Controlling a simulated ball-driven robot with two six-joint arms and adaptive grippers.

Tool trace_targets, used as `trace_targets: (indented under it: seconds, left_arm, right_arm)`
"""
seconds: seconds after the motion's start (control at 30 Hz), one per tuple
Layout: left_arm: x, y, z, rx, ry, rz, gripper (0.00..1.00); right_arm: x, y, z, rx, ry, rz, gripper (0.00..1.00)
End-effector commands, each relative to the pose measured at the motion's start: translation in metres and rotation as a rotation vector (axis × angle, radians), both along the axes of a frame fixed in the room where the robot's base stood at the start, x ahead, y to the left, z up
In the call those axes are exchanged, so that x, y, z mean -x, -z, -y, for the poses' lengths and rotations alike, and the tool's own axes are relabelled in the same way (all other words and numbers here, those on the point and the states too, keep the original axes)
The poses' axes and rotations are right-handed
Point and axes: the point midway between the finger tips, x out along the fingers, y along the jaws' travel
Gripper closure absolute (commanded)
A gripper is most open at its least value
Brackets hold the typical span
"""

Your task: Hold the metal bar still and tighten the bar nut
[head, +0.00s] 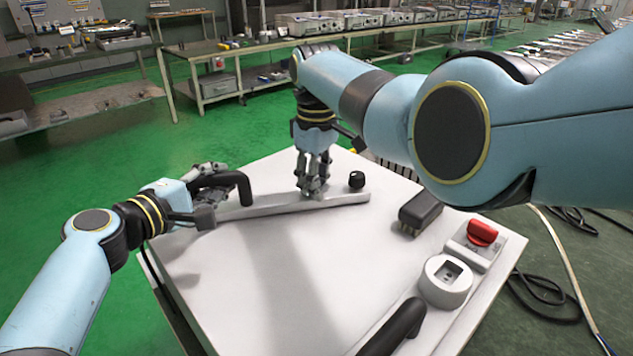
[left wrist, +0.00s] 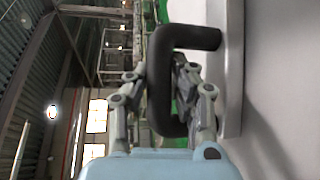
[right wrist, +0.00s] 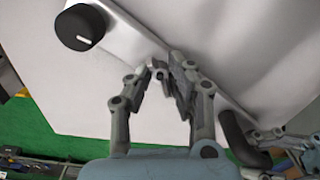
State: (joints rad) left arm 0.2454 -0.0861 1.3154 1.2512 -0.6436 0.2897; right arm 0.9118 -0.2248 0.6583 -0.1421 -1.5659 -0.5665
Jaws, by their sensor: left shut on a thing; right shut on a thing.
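The metal bar (head: 275,208) lies across the white panel near its far edge, with a black handle (head: 243,186) standing at its left end. My left gripper (head: 208,180) is shut on this handle; in the left wrist view its fingers close on both sides of the handle (left wrist: 160,80). My right gripper (head: 313,191) points down at the middle of the bar, fingertips together at its top. In the right wrist view the fingertips (right wrist: 162,70) meet over the bar (right wrist: 128,38). The bar nut is hidden between them and cannot be made out.
A black knob (head: 356,180) stands at the bar's right end. A black plug block (head: 420,210), red switch (head: 482,234), round socket (head: 446,281) and another black handle (head: 396,328) lie along the panel's right side. The panel's middle (head: 300,270) is clear.

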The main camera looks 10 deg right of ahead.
Motion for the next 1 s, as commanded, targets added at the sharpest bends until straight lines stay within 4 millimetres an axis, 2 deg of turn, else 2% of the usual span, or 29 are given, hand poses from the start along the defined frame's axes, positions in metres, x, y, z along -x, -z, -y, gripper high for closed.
trace_targets:
  seconds: [0.6, 1.0]
  left_arm:
    - [0.0012, 0.0021, 0.0008, 0.002, 0.002, -0.005, 1.00]
    - [0.0013, 0.0022, 0.0009, 0.002, 0.002, -0.005, 1.00]
  right_arm:
    - [0.0002, -0.0001, -0.0013, -0.001, 0.579, 0.000, 1.00]
    - [0.0001, -0.0003, -0.0014, -0.002, 0.868, 0.000, 1.00]
